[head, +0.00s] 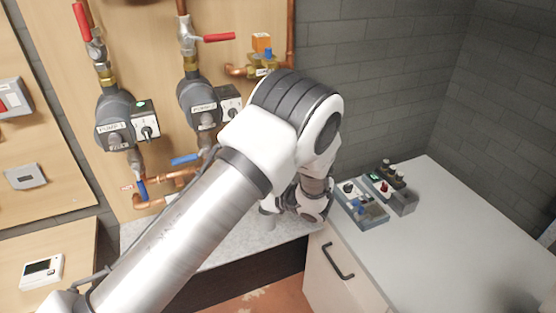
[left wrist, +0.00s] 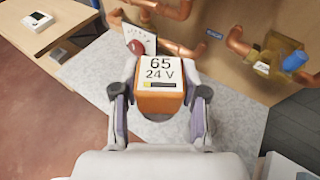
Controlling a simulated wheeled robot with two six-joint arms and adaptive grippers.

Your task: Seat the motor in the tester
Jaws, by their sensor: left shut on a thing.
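My left gripper (left wrist: 158,100) is shut on an orange motor (left wrist: 160,103), with one finger on each side of it. The motor's white top label faces the wrist camera and reads 65, 24 V. In the head view my left arm crosses the middle and its wrist hides most of the gripper and the motor. Grey-blue bench units (head: 362,212) with a green display, a red control and knobs stand on the white worktop to the right of the wrist; I cannot tell for sure which part is the tester. My right gripper is not in view.
Two grey pumps (head: 115,121) (head: 200,98) and copper pipes with red and blue levers fill the wooden panel. A brass valve (head: 263,70) has a blue cap (left wrist: 294,62); an orange box (head: 261,42) shows above it. The white worktop (head: 455,240) is clear at its front right.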

